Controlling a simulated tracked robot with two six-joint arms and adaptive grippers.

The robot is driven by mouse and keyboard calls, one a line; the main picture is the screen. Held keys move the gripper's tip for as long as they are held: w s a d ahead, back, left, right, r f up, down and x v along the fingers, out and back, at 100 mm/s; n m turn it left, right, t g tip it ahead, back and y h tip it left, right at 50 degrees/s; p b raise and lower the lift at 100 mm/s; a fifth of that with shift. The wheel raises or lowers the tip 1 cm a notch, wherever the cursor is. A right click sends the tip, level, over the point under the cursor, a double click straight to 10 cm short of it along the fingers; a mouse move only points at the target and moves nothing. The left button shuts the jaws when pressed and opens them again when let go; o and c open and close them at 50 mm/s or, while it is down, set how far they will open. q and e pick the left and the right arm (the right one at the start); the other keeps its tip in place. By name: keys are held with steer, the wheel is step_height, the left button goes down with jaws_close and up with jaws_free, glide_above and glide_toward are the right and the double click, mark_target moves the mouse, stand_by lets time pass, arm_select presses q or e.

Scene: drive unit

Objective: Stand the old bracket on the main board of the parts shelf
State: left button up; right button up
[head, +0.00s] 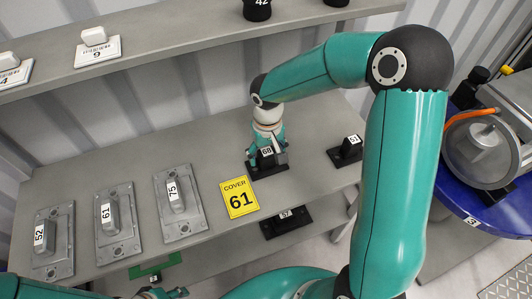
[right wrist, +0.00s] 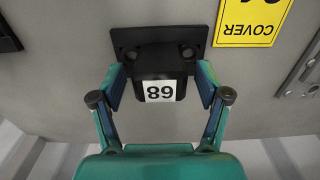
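A black bracket labelled 68 (head: 268,167) stands upright on its flat base on the main board (head: 215,150) of the grey parts shelf. It also shows in the right wrist view (right wrist: 160,66), with its base plate flat on the board. My right gripper (head: 267,150) is over it from above. In the right wrist view its fingers (right wrist: 161,88) are spread on either side of the bracket's block, with a gap on both sides. My left gripper (head: 165,293) is only partly in view at the bottom edge; its opening is unclear.
Grey plates 52 (head: 54,241), 61 (head: 118,223) and 75 (head: 180,203) lie further left. An upper shelf (head: 180,42) runs behind.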

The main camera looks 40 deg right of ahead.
mark_target(267, 152)
steer(key=shift+r, duration=0.1)
step_height(267, 152, up, 12)
stand_by(0.6)
stand_by(0.4)
